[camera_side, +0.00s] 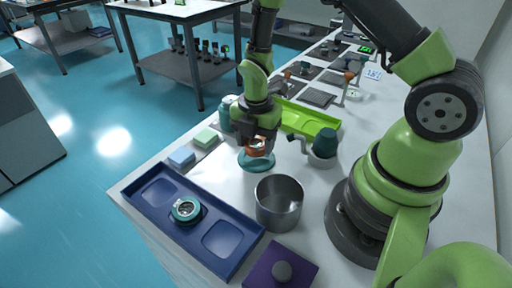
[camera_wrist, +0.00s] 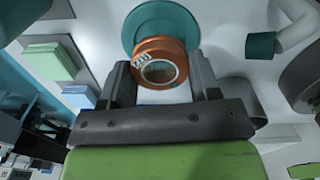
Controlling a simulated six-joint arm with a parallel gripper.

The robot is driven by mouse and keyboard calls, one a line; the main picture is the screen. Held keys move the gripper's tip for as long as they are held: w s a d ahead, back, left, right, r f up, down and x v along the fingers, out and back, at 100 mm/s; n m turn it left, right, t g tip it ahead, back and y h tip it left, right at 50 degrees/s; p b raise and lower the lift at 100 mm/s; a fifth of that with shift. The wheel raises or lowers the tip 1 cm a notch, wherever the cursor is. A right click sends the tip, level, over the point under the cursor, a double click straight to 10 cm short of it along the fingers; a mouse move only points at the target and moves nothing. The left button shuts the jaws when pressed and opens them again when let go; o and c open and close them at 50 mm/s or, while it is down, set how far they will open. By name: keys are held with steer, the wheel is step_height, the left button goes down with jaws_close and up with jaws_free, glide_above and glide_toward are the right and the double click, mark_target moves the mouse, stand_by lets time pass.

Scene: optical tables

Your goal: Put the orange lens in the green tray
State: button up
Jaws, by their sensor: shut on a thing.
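The orange lens (camera_side: 257,151) is a short orange ring with clear glass, and it also shows in the wrist view (camera_wrist: 146,46). My gripper (camera_side: 259,143) is shut on it, with one dark finger on each side in the wrist view (camera_wrist: 161,76). The lens is over a round teal disc (camera_side: 256,164), also behind it in the wrist view (camera_wrist: 160,12); the exact gap is hard to tell. The green tray (camera_side: 315,126) lies on the table behind and right of my gripper in the side view, partly hidden by my gripper.
A metal pot (camera_side: 279,205) stands in front. A blue tray (camera_side: 151,213) at front left holds a teal-rimmed lens (camera_side: 185,210). A teal-and-grey device (camera_side: 323,150) stands just in front of the green tray. A purple block (camera_side: 281,272) with a knob is nearest.

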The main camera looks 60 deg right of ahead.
step_height(320, 180, up, 6)
steer(key=shift+r, duration=0.1)
steer(key=shift+d+r+m, duration=0.25)
steer(key=shift+d+r, duration=0.05)
steer(key=shift+d, duration=0.35)
steer(key=shift+d+r+m, duration=0.25)
steer(key=shift+d, duration=0.35)
steer(key=s+d+m, duration=0.2)
steer(key=d+m, duration=0.2)
steer(key=d, duration=0.5)
steer(key=m, duration=0.4)
glide_above(315, 129)
step_height(315, 129, down, 5)
steer(key=shift+f, duration=2.35)
steer(key=shift+f, duration=0.1)
steer(key=o, duration=0.7)
steer(key=shift+o, duration=0.2)
